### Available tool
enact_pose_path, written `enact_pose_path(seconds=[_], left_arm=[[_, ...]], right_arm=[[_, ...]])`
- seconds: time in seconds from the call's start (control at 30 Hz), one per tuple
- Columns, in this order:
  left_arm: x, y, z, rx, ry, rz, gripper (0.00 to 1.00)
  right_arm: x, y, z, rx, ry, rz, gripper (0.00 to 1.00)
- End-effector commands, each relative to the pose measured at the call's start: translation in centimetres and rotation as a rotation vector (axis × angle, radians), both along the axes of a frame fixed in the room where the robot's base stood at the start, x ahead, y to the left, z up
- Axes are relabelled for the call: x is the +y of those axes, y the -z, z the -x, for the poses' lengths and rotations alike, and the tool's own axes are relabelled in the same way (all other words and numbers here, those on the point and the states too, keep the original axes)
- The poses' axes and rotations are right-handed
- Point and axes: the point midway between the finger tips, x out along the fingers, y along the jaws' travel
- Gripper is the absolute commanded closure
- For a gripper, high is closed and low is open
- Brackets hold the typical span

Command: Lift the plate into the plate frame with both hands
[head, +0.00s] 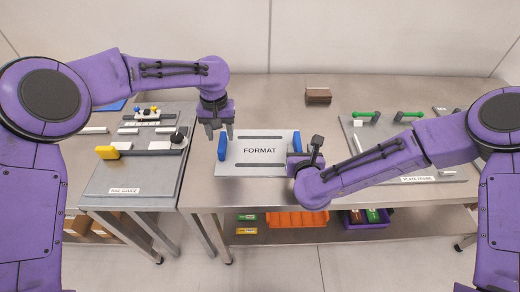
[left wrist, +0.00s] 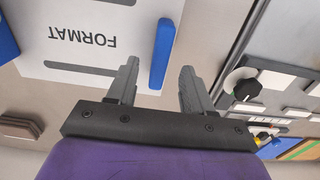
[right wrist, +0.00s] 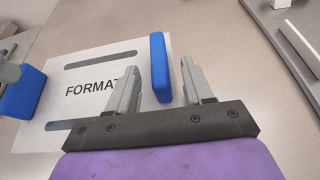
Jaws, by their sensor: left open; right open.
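The plate (head: 260,165) is a flat pale sheet marked FORMAT with two dark slots, lying on the steel table. It has a blue grip on each short side; the left one (head: 222,147) shows in the head view. My left gripper (head: 215,138) is open above the table, just left of that grip; the left wrist view shows the grip (left wrist: 161,54) beside its fingers. My right gripper (right wrist: 160,75) is open, with the right blue grip (right wrist: 160,68) between or just beyond its fingers; contact cannot be told. The plate frame (head: 455,168) is at the right, partly hidden by my right arm.
A brown block (head: 318,95) sits at the back. Green clamps (head: 408,115) stand on the plate frame.

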Motion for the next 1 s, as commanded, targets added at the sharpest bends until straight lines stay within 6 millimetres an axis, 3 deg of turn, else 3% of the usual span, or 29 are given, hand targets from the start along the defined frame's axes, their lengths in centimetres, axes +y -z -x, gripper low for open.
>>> enact_pose_path(seconds=[0.1, 0.3, 0.63, 0.67, 0.8, 1.0], left_arm=[[0.0, 2.1, 0.0, 0.002, 0.000, 0.001, 0.49], [0.0, 4.2, 0.0, 0.000, -0.001, 0.001, 0.49], [0.0, 4.5, 0.0, -0.001, 0.000, 0.000, 0.49], [0.0, 4.5, 0.0, -0.001, 0.000, 0.000, 0.55], [0.0, 4.5, 0.0, -0.001, 0.000, 0.000, 1.00], [0.0, 4.5, 0.0, -0.001, 0.000, 0.000, 1.00]], right_arm=[[0.0, 0.8, -1.9, -0.001, 0.001, 0.000, 0.49], [0.0, 1.6, -3.9, 0.000, 0.000, 0.000, 0.49], [0.0, 1.8, -4.2, 0.000, -0.001, 0.000, 0.49], [0.0, 1.8, -4.2, 0.000, -0.001, 0.000, 0.55], [0.0, 1.7, -4.2, 0.000, -0.001, 0.000, 1.00], [0.0, 1.7, -4.2, 0.000, -0.001, 0.000, 1.00]])
